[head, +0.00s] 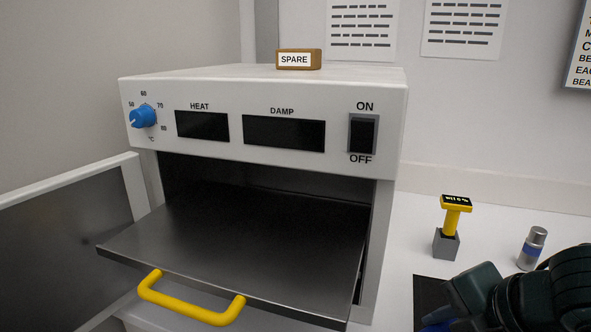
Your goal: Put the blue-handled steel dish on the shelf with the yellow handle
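A dark metal shelf (240,248) with a yellow handle (190,303) is pulled partly out of the white oven. Its visible top is bare. I cannot make out the blue-handled steel dish in this view. My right arm, dark green and black, comes in at the bottom right, to the right of the oven. The end of my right gripper (455,309) is cut off by the bottom edge, with a small bluish part beside it. Whether it is open or holds anything is hidden. My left gripper is out of view.
The oven (390,100) has its door (70,225) swung open on the left. A wooden SPARE block (298,60) sits on top.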

